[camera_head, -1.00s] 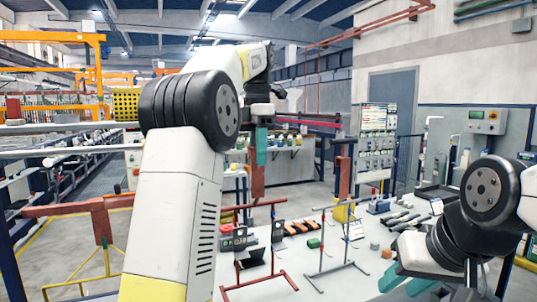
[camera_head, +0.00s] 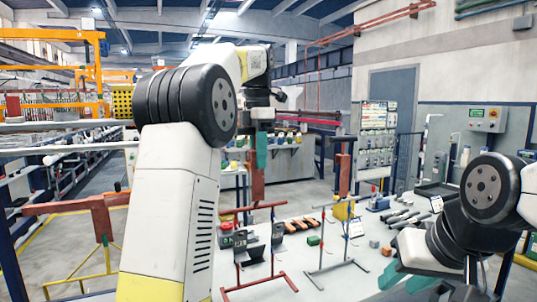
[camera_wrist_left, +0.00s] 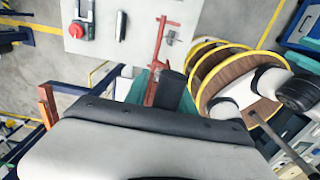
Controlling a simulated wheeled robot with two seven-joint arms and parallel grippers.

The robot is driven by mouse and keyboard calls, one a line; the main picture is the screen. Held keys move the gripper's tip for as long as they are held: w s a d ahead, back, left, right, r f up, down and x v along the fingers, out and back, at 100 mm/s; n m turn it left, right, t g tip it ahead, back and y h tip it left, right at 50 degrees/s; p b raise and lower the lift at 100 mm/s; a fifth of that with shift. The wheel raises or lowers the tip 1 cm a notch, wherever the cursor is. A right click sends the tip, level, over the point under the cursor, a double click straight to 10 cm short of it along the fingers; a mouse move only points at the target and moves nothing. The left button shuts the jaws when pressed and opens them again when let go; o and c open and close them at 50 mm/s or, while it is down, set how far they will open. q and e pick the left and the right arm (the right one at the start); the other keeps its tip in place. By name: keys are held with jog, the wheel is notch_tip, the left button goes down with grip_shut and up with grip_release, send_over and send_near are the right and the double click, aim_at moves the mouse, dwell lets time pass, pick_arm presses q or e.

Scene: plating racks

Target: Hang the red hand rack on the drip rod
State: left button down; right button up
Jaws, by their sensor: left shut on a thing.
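My left gripper (camera_head: 261,150), with teal fingers, is shut on a red-brown upright piece (camera_head: 257,180), apparently the red hand rack. Its lower end overlaps the table's far part in the picture. Which bar is the drip rod is unclear: a pale horizontal rod (camera_head: 90,149) runs at the left, and a red stand (camera_head: 262,285) with a top bar stands on the table. My right gripper (camera_head: 398,278) is low at the right, its fingertips partly hidden.
The white table (camera_head: 300,285) also bears a second stand (camera_head: 321,240), a green block (camera_head: 313,240), a red button box (camera_head: 227,228) and black tools (camera_head: 403,217). A red-brown beam on a post (camera_head: 75,206) stands at the left. Open floor lies beyond it.

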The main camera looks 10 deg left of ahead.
pick_arm(q)
jog(key=shift+f, duration=1.85)
jog(key=c, duration=1)
grip_release()
jog(key=shift+o, duration=0.2)
